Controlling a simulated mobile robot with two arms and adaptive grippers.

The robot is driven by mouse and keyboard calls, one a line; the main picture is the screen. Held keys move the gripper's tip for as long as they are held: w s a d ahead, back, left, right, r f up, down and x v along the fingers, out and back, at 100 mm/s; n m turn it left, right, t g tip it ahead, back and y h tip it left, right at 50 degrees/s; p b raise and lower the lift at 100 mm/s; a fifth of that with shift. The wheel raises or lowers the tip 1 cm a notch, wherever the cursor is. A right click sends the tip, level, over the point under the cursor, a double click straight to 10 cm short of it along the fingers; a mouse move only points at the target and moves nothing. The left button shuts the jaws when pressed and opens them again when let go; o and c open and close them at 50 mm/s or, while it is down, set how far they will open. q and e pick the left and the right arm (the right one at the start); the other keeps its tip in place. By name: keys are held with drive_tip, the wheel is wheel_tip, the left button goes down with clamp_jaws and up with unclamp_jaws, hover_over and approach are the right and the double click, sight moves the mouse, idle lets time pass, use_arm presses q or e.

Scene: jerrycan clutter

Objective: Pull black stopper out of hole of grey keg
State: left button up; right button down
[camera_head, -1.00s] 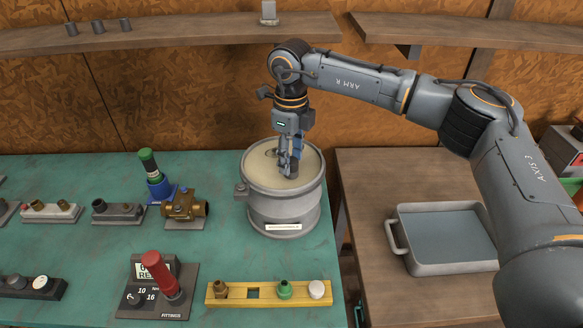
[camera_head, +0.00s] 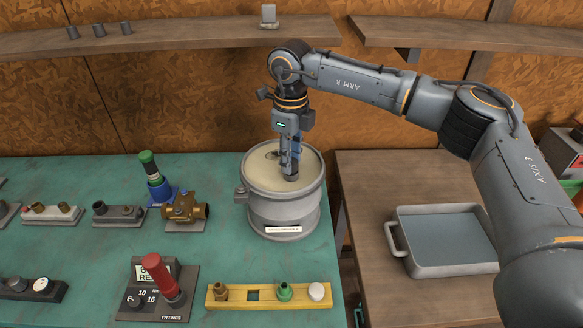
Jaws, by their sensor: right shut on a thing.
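The grey keg (camera_head: 284,211) stands upright on the green bench, with a pale beige top and a white label low on its front. My right gripper (camera_head: 290,173) points straight down over the keg's top, its fingers close together. It is shut on the black stopper, which is small and mostly hidden between the fingertips; I cannot tell how far it sits in the hole. A dark opening or recess shows on the keg's top just left of the fingers. My left gripper is not in view.
A yellow rack (camera_head: 268,295) with fittings lies in front of the keg. A brass valve (camera_head: 184,208) and a green-capped blue fitting (camera_head: 155,180) stand to its left. A red-handled tool (camera_head: 160,277) is front left. A grey tray (camera_head: 445,240) sits on the brown table at right.

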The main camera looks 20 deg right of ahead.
drive_tip(key=shift+r, duration=0.35)
idle(0.5)
drive_tip(key=shift+r, duration=0.1)
drive_tip(key=shift+r+p, duration=1.15)
drive_tip(key=shift+r, duration=0.55)
